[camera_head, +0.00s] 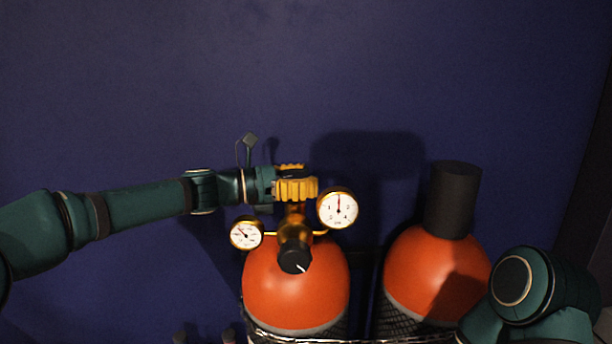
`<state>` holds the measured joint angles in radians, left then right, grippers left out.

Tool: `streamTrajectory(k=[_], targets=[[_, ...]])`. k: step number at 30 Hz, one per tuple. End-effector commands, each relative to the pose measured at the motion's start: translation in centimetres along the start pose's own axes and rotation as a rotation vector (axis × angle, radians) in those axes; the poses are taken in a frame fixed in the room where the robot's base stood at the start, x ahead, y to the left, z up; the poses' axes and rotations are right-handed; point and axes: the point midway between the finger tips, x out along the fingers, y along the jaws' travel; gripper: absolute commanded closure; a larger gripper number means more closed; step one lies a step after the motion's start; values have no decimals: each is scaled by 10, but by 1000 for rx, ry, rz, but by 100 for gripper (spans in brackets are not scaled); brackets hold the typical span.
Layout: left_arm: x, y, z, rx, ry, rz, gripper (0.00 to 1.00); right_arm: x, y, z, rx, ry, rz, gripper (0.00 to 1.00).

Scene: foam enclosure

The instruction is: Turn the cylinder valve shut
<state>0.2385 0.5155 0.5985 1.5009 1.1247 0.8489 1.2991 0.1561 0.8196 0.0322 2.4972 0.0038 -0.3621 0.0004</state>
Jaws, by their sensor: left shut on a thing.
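The cylinder valve's yellow ribbed knob (297,189) sits on top of a brass fitting above the orange cylinder (297,285) in the middle. My left gripper (280,182) comes in level from the left and is shut on this knob. Its fingertips are partly hidden against the yellow knob. Two round white dial gauges, a left one (246,235) and a right one (338,208), flank the brass fitting. A black regulator knob (294,258) with a white mark faces forward below. My right gripper is not in view; only part of my right arm shows at lower right.
A second orange cylinder (428,262) with a black cap (454,195) stands to the right, close to my right arm. A chain (340,341) runs across the cylinders at the bottom edge. A plain dark blue wall (300,70) is behind. The space above the valve is clear.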

Motion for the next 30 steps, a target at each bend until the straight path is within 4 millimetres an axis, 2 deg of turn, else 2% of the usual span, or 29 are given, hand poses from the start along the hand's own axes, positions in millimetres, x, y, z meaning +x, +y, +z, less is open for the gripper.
streamTrajectory(k=[3,9,21,30], targets=[[0,0,0,-6,5,-65,89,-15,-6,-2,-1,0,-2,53],[0,-3,-2,-5,4,-227,89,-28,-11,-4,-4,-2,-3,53],[-2,-10,-6,-5,4,-599,90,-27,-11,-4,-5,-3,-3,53],[-5,-13,-6,-6,5,-779,90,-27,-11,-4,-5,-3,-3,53]])
